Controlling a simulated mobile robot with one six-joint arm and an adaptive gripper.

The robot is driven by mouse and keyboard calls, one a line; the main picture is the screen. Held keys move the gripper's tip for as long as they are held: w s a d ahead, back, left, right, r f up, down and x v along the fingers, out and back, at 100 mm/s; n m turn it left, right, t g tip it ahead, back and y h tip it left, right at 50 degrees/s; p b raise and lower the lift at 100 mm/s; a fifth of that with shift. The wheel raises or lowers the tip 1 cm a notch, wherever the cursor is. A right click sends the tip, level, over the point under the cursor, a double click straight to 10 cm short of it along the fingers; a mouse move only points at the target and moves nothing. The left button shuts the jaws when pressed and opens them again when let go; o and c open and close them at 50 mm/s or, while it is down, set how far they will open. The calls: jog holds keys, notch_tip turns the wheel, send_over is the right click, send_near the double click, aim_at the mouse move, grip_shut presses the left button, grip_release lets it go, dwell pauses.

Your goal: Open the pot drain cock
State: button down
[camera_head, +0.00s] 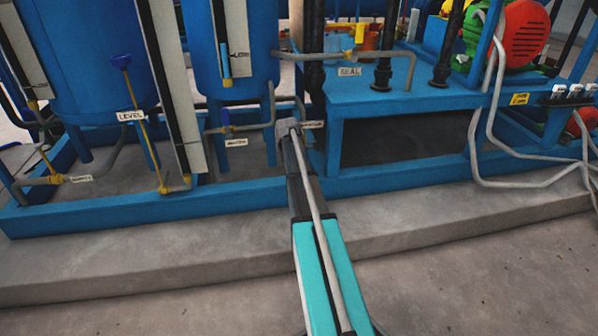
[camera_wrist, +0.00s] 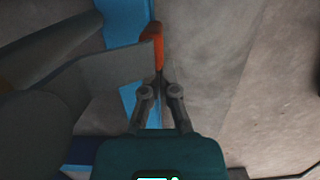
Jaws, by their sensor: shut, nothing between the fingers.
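In the wrist view an orange-red lever (camera_wrist: 153,38), which looks like a cock handle, stands just beyond the tips of my gripper (camera_wrist: 160,84). The fingers are shut and hold nothing. The tips are at or close to the lever's lower end; I cannot tell whether they touch it. A grey plate (camera_wrist: 115,82) lies just left of the lever. In the head view my arm reaches to the blue frame, and its end hides the lever and the gripper tips.
Blue tanks (camera_head: 75,60) stand on a blue base frame (camera_head: 140,211), with grey pipes and labelled valves near the "LEVEL" tag (camera_head: 130,115). A blue bench (camera_head: 410,100) with a "SEAL" tag (camera_head: 349,71) is to the right. The concrete floor (camera_head: 480,270) in front is clear.

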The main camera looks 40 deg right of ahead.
jog(key=w+a+r+p, duration=0.4)
jog(key=a+r+p, duration=0.4)
jog(key=shift+a, duration=0.35)
dwell(0.5)
jog(key=shift+r, duration=0.1)
jog(key=d+r+p, duration=0.1)
jog(key=d, duration=0.1)
jog(key=s+d+r+p, duration=0.1)
jog(key=d+r+p, duration=0.1)
jog(key=shift+s, duration=0.15)
jog(key=shift+f, duration=0.25)
